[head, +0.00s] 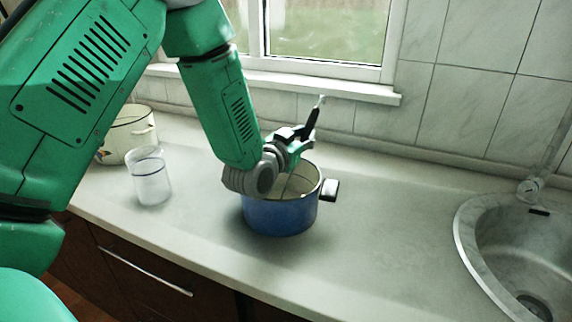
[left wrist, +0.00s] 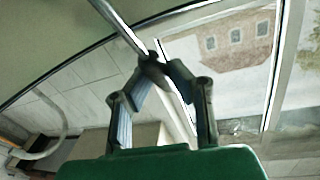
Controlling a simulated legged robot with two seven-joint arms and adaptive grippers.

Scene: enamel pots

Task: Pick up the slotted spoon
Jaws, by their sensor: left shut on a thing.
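My left gripper (head: 299,138) is above the blue pot (head: 280,215) on the counter. The spoon's slotted end is not clearly visible. I cannot tell whether it touches the pot. My right gripper is not in view.
A clear glass (head: 150,178) and a cream pot (head: 130,137) stand left of the blue pot. A steel sink (head: 465,235) is at the right. The window sill (head: 350,90) is behind. The counter between blue pot and sink is clear.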

